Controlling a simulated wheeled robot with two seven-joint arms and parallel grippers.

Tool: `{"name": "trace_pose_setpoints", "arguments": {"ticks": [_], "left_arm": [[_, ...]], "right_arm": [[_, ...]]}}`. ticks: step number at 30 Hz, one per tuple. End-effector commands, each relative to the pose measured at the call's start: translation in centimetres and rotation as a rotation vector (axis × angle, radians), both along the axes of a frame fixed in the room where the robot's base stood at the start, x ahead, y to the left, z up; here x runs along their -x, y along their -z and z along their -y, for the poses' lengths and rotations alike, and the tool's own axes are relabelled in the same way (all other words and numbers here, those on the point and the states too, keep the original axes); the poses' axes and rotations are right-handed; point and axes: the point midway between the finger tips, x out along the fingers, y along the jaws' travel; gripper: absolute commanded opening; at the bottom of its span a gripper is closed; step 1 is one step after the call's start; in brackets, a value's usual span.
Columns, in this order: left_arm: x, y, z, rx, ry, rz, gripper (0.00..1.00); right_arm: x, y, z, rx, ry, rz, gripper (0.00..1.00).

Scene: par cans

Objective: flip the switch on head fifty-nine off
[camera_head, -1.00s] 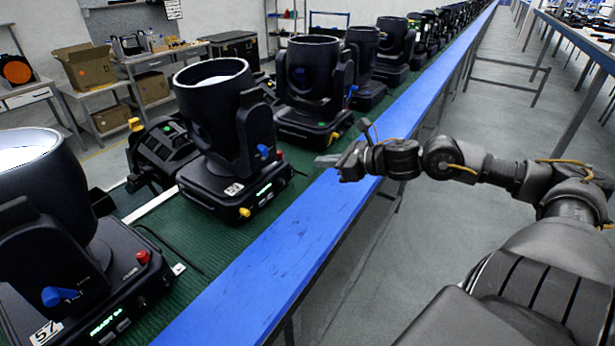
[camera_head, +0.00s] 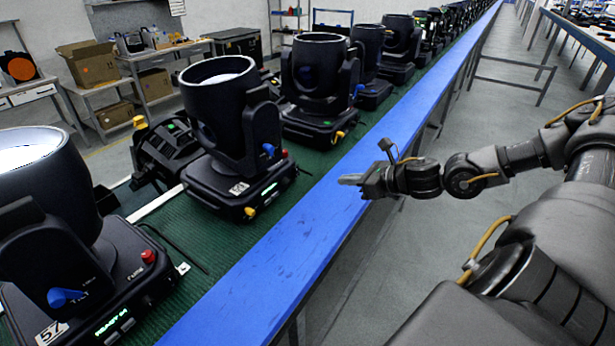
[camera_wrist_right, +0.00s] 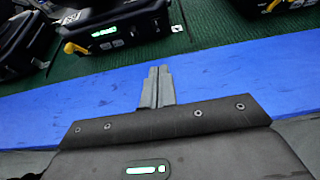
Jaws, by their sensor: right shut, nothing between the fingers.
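A black moving head (camera_head: 225,130) stands second along the green belt; its plate (camera_head: 239,188) is too small to read surely. It has a blue lever (camera_head: 268,149), a red knob (camera_head: 284,153), a yellow lever (camera_head: 250,212) and a lit green display. I cannot tell which part is the switch. The nearest head (camera_head: 60,240) is marked 57. My right gripper (camera_head: 350,180) is shut and empty over the blue rail, apart from the heads. In the right wrist view its fingers (camera_wrist_right: 155,88) point toward the belt, below a head's yellow lever (camera_wrist_right: 75,48). My left gripper is not in view.
More heads (camera_head: 320,90) stand in a row along the belt (camera_head: 180,230). The blue rail (camera_head: 300,230) runs between the belt and my arm. A thin cable lies beside the nearest head.

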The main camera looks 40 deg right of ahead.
Motion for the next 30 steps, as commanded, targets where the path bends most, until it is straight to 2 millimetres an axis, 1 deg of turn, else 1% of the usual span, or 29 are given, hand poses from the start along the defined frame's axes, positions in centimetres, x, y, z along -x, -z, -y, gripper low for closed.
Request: {"name": "trace_pose_setpoints", "arguments": {"ticks": [10,14,20,30], "left_arm": [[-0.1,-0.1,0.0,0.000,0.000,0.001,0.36],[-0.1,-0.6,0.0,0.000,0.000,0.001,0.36],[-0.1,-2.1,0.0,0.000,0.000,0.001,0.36],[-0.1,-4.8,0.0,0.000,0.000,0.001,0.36]], "right_arm": [[-0.2,0.0,-0.2,-0.004,-0.001,-0.001,0.00],[-0.9,0.2,-0.4,-0.005,-0.002,-0.001,0.00],[-3.4,1.2,-1.1,-0.009,0.001,0.001,0.00],[-8.9,3.8,-2.8,-0.007,0.001,0.000,0.00]]}}
